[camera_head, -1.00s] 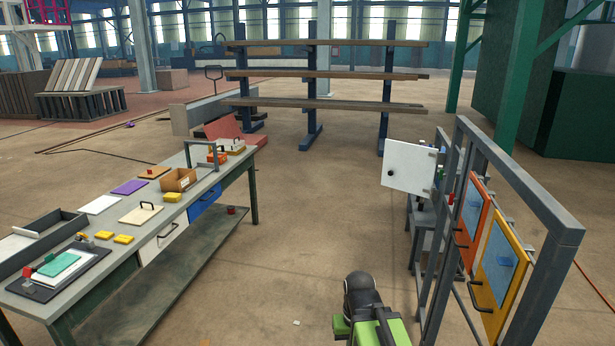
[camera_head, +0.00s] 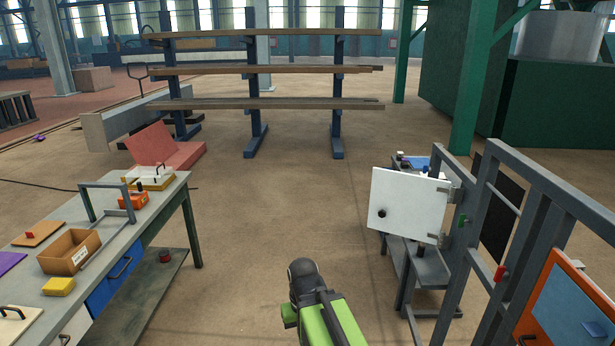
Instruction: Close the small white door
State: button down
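The small white door (camera_head: 408,203) stands swung open at the right, a square panel with a dark round knob (camera_head: 382,214) near its left edge. Its hinges (camera_head: 447,194) join it on the right to a grey upright frame (camera_head: 476,218). My green and black arm (camera_head: 322,310) shows at the bottom middle, to the left of and nearer than the door, and not touching it. My gripper's fingers cannot be made out.
An orange door (camera_head: 570,300) is in the frame at the right. Open floor (camera_head: 270,215) lies between bench and door. A rack (camera_head: 253,90) stands at the back.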

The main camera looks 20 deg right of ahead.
aim_at(414, 205)
jog(key=u, duration=0.05)
jog(key=i, duration=1.55)
jog(key=u, duration=1.3)
jog(key=k, duration=0.25)
jog(key=z, duration=0.35)
jog(key=i, duration=0.25)
jog(key=u, duration=0.05)
